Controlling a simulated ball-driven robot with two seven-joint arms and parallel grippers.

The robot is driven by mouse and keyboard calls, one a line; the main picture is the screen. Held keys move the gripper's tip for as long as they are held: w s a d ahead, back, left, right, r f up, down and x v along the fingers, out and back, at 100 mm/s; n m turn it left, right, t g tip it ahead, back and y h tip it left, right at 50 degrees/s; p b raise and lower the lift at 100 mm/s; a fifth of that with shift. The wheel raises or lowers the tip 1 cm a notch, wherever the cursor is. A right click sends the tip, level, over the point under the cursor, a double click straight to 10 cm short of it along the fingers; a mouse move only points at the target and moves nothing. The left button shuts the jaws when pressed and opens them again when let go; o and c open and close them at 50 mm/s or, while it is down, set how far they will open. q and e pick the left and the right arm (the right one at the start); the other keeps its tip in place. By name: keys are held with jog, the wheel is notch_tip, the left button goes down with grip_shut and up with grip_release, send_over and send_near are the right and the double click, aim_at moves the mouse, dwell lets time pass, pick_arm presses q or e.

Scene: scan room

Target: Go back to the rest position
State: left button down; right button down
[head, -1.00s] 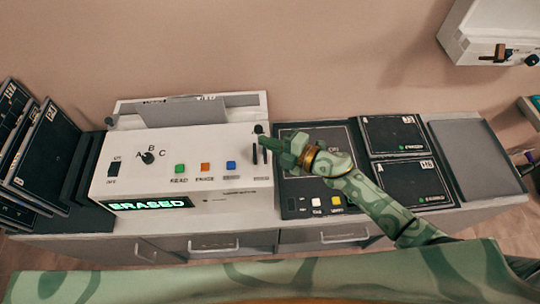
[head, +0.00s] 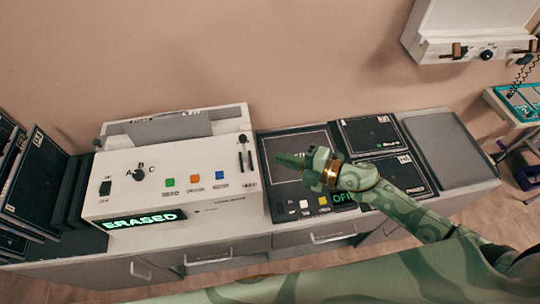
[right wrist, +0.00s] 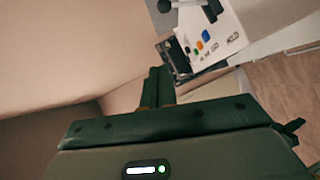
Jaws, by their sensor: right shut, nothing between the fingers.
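My right gripper (head: 292,160) is in the head view, in front of the dark panel (head: 284,148) to the right of the white reader machine (head: 215,186). It is shut with nothing between its fingers. It also shows in the right wrist view (right wrist: 160,75), where its fingers lie together and the machine's coloured buttons are beyond. It appears apart from the machine and above the counter. My left gripper is out of view.
The machine's display (head: 145,220) reads ERASED. Black plates (head: 38,180) stand in a rack at the left. Two dark cassettes (head: 370,132) lie behind my right arm. A grey pad (head: 440,140) is bare. A white wall unit (head: 470,45) hangs at the upper right.

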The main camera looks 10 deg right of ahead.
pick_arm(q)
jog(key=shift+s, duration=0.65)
pick_arm(e)
jog(key=shift+v, duration=0.8)
jog(key=shift+r, duration=0.1)
